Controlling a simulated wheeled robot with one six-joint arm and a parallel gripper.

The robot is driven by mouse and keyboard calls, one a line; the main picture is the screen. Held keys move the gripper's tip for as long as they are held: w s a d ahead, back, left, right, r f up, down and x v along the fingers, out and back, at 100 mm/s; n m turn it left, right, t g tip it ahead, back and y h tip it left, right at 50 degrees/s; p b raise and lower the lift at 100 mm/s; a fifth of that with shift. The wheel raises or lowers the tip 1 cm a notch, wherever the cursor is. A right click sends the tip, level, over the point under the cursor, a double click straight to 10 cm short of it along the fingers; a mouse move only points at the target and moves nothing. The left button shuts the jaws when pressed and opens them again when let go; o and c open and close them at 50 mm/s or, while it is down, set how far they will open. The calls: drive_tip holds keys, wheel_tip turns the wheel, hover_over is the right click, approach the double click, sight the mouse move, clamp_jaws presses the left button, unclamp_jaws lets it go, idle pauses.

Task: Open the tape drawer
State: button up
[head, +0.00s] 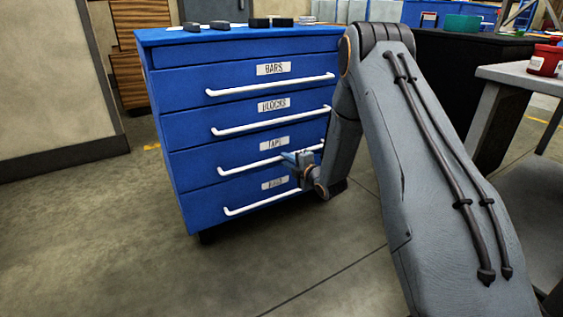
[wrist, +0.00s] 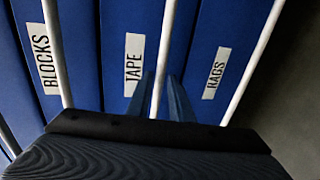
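The tape drawer (head: 210,166) is a blue drawer front, third from the top, flush with the cabinet, so it is shut. Its white bar handle (head: 240,168) is partly hidden by my gripper in the head view. My gripper (head: 291,157) is at the right part of this handle. In the wrist view the TAPE label (wrist: 134,65) is left of the handle (wrist: 166,40). The two fingers (wrist: 161,88) lie on either side of that handle, with a small gap visible beside it, so the gripper looks open around the bar.
The blue cabinet (head: 245,42) also has bars, blocks and rags drawers, all shut, with similar handles. The rags handle (wrist: 250,65) is close beside my gripper. A grey table (head: 505,75) stands at the right. The floor (head: 130,230) left of and before the cabinet is clear.

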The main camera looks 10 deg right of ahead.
drive_tip(key=shift+b+x, duration=0.75)
drive_tip(key=shift+x, duration=1.6)
clamp_jaws()
